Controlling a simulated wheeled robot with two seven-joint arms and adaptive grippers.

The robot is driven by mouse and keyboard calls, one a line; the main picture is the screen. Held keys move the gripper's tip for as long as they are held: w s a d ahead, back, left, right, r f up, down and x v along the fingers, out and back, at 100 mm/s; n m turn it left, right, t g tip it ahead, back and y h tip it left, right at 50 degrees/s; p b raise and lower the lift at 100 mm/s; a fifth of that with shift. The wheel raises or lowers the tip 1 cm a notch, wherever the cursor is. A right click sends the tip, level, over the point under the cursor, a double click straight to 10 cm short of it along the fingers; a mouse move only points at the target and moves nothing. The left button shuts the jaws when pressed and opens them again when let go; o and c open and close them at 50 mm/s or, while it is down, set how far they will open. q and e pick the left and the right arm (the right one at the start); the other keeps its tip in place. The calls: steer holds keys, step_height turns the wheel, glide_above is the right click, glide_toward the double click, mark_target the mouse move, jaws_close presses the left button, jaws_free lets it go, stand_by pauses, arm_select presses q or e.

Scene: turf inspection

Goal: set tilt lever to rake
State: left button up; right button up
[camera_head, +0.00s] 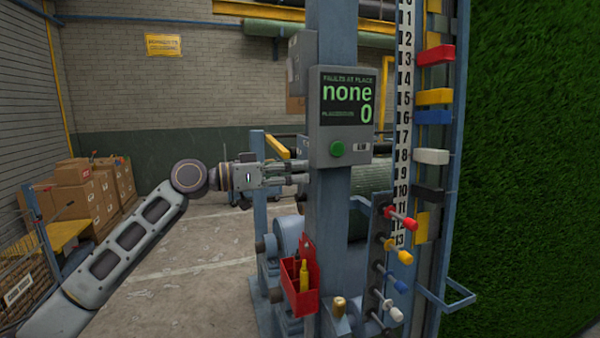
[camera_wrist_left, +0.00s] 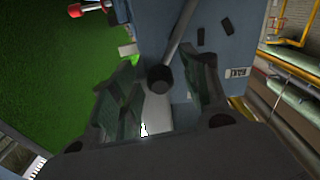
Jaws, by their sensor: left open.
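My left gripper (camera_head: 303,173) reaches in from the left in the head view, and its fingertips end at the blue post, which partly hides them. In the left wrist view my left gripper (camera_wrist_left: 160,98) is open. A grey lever rod with a dark round knob (camera_wrist_left: 160,79), apparently the tilt lever, stands between its two fingers. The fingers lie on either side of the knob; I cannot tell whether they touch it. The lever comes from a blue-grey panel (camera_wrist_left: 222,48) with small dark plates, whose text is unreadable. The lever is hidden in the head view. My right gripper is not in view.
A grey display box (camera_head: 343,117) on the post reads "none" and "0" and has a green button. A red holder (camera_head: 299,284) hangs low on the post. Several coloured pegs stand by the numbered scale (camera_head: 403,100). Green turf (camera_head: 530,150) fills the right. Cardboard boxes (camera_head: 85,195) stand left.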

arm_select(q)
steer(key=shift+a, duration=0.15)
steer(key=shift+c, duration=0.5)
jaws_close()
